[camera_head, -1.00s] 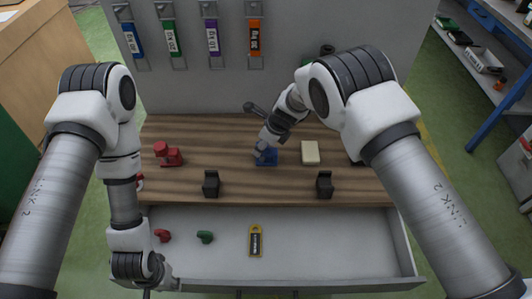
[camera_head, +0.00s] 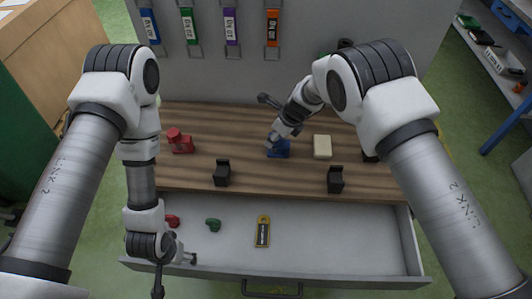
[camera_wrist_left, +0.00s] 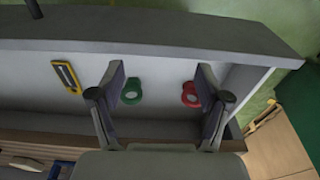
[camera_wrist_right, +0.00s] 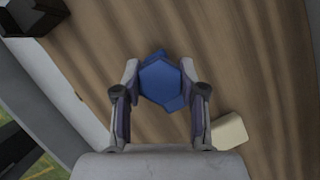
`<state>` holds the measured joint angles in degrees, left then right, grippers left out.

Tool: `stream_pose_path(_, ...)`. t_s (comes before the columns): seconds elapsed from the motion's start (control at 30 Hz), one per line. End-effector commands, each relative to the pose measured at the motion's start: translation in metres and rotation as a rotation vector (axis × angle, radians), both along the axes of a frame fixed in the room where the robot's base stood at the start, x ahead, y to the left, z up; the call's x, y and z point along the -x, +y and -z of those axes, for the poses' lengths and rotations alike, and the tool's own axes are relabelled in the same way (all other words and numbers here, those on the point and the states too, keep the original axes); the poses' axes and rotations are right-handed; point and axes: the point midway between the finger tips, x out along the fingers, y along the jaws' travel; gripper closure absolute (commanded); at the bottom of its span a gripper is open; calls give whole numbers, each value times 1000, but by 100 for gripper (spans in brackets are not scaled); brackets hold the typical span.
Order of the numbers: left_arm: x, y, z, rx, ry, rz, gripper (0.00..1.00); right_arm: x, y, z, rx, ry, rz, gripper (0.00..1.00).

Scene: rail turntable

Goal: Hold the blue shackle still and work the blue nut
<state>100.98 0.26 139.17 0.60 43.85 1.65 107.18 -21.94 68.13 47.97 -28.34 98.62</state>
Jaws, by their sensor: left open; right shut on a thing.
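The blue shackle (camera_head: 285,151) stands on the wooden bench top. In the right wrist view the blue hexagonal nut (camera_wrist_right: 160,82) lies between my right fingertips, with part of the shackle (camera_wrist_right: 175,104) showing beneath it. My right gripper (camera_head: 274,143) reaches down from above and is shut on the nut; it covers part of the shackle in the head view. My left gripper (camera_head: 175,272) is open and empty at the drawer's front left, apart from the shackle. In the left wrist view its spread fingers (camera_wrist_left: 161,75) show above the drawer.
The open drawer (camera_head: 340,235) holds a red piece (camera_head: 172,220), a green piece (camera_head: 213,224) and a yellow-black tagged item (camera_head: 263,231). On the bench are a red fixture (camera_head: 181,142), a cream block (camera_head: 322,147) and black brackets (camera_head: 222,173). Coloured labelled strips hang behind.

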Motion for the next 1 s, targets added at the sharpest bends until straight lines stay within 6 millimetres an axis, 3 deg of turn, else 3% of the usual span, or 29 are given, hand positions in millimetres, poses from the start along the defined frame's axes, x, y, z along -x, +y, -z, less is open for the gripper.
stream_pose_path(0.17, -99, -22, -17, -8, -349, 9, 24, 4, 0, 5, 2, 12, -3, 100)
stream_pose_path(0.3, -181, -60, -59, 47, -688, 24, 24, 5, 0, 5, 2, 12, -3, 100)
stream_pose_path(0.4, -225, -93, -97, 118, -909, 41, 24, 5, 0, 5, 1, 13, -2, 100)
stream_pose_path(0.5, -234, -139, -99, 180, -1081, 221, 24, 5, 0, 6, 1, 13, -2, 100)
stream_pose_path(0.6, -236, -168, -106, 215, -1204, 331, 24, 5, 0, 5, 2, 12, -2, 100)
stream_pose_path(0.77, -240, -183, -109, 231, -1268, 379, 24, 4, 0, 5, 2, 11, -2, 100)
stream_pose_path(1.0, -281, -199, -101, 230, -1268, 377, 24, 4, 0, 5, 1, 11, -2, 100)
